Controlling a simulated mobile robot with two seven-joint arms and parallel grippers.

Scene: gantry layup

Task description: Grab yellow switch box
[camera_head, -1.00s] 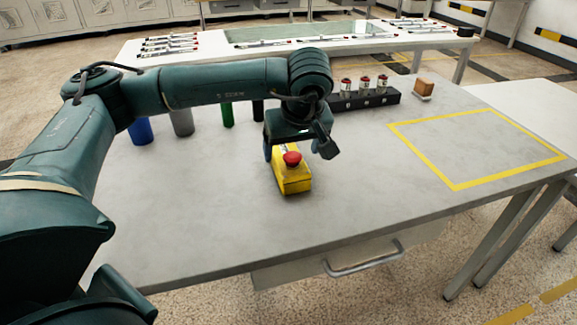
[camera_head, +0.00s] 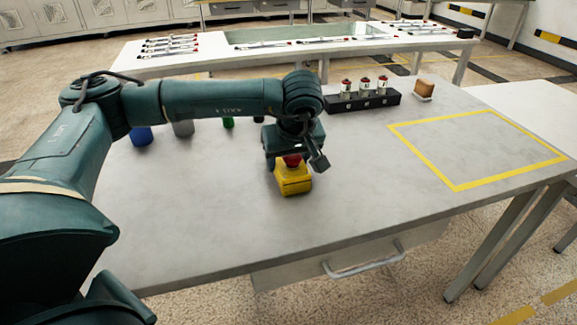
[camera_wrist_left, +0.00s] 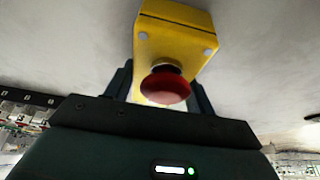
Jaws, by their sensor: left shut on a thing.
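The yellow switch box (camera_head: 294,181) with its red mushroom button stands on the grey table (camera_head: 200,230), near the middle. My left gripper (camera_head: 293,160) is over it, pointing down, and is shut on it. In the left wrist view the yellow box (camera_wrist_left: 176,40) sits between the dark fingers (camera_wrist_left: 160,90), with the red button (camera_wrist_left: 166,89) facing the palm. The gripper hides part of the box's top in the head view. My right gripper is not in view.
A yellow taped rectangle (camera_head: 455,187) marks empty tabletop at right. Blue (camera_head: 141,135), grey (camera_head: 183,128) and green (camera_head: 228,122) cylinders stand behind my arm.

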